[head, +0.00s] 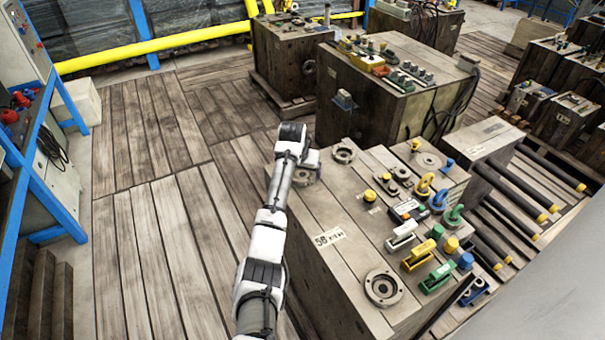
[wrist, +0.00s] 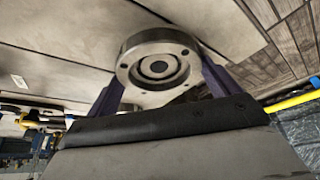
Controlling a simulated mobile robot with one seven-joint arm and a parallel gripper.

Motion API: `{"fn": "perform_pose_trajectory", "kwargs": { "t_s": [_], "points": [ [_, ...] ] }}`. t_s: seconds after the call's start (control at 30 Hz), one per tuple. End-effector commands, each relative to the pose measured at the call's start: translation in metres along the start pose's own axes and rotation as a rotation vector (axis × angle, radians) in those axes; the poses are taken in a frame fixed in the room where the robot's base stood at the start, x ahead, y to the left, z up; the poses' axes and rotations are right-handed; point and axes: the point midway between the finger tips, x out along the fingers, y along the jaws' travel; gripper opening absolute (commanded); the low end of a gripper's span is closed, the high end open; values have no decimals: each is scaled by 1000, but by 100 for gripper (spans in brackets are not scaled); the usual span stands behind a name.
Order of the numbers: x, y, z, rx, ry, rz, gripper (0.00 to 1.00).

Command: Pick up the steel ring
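The steel ring (wrist: 158,63) is a round, flanged metal piece with small holes and a dark centre. In the wrist view it lies between the tips of the two dark fingers of my gripper (wrist: 162,82). The fingers are apart by about its width. I cannot tell whether they press on it. In the head view my gripper (head: 307,160) is at the far left corner of the near block, with a steel ring (head: 306,176) beside it, partly hidden. Similar round metal pieces sit on the block top, one behind (head: 344,153) and one in front (head: 382,287).
The near block (head: 340,215) carries coloured clamps, knobs and eyebolts on its right half. A second large block (head: 360,100) stands behind it with fittings on top. Wooden floor (head: 150,230) is clear to the left. A blue frame (head: 45,110) stands at the far left.

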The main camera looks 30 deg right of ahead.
Motion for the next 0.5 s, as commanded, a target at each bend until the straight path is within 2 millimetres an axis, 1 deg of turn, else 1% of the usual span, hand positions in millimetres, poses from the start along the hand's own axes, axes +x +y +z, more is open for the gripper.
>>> {"fn": "perform_pose_trajectory", "kwargs": {
  "t_s": [0.03, 0.17, 0.2, 0.5],
  "points": [
    [0, 0, 0, 0, 0, 0, 62],
    [0, 0, 0, 0, 0, 0, 45],
    [-2, 0, -2, 0, 4, 0, 43],
    [-4, 0, -3, 0, 5, -1, 42]
  ]
}}
